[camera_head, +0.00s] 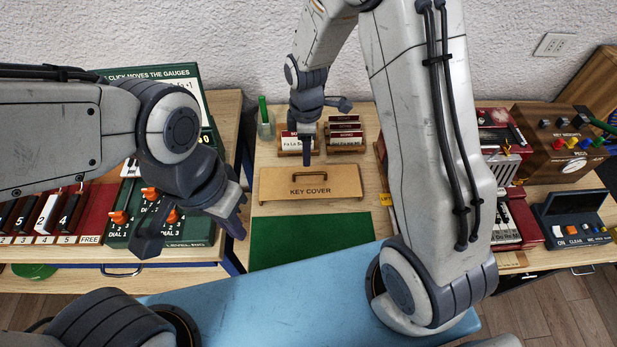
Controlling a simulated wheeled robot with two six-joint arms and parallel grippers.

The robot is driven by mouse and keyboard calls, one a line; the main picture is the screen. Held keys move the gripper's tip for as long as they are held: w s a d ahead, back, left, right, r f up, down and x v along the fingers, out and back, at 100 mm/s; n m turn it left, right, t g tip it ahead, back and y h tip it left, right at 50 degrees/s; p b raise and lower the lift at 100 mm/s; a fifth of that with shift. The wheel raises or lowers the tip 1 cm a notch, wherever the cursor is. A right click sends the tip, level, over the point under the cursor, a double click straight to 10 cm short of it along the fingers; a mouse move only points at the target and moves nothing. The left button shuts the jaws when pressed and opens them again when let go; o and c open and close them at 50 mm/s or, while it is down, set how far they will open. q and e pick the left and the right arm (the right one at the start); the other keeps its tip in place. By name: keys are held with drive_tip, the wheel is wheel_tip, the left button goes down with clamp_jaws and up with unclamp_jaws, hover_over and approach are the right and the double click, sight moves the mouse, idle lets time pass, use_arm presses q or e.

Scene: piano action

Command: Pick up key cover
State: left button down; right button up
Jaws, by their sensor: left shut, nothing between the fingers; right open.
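The key cover (336,186) is a flat tan wooden panel labelled KEY COVER, with a dark bar handle (310,174) on it. It rests on the wooden table behind a green mat. My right gripper (306,156) points down just behind the cover's far edge in the picture, above the handle. It is open and empty; its height over the cover is hard to judge. My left gripper (237,227) is shut and empty, to the left of the green mat, in front of the dial panel. Neither gripper visibly touches the cover.
The green mat (300,237) lies bare in front of the cover. Small card holders (345,135) and a cup with a green stick (265,125) stand behind it. A dial panel (190,228) is at left. My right arm hides part of the table at right.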

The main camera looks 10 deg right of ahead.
hover_over(310, 173)
wheel_tip(310, 173, down, 6)
drive_tip(key=shift+a+r, duration=0.1)
drive_tip(key=shift+a, duration=0.05)
wheel_tip(310, 173, down, 4)
drive_tip(key=shift+f+p, duration=0.25)
drive_tip(key=shift+p, duration=0.7)
drive_tip(key=shift+f, duration=0.6)
clamp_jaws()
drive_tip(key=shift+w, duration=0.1)
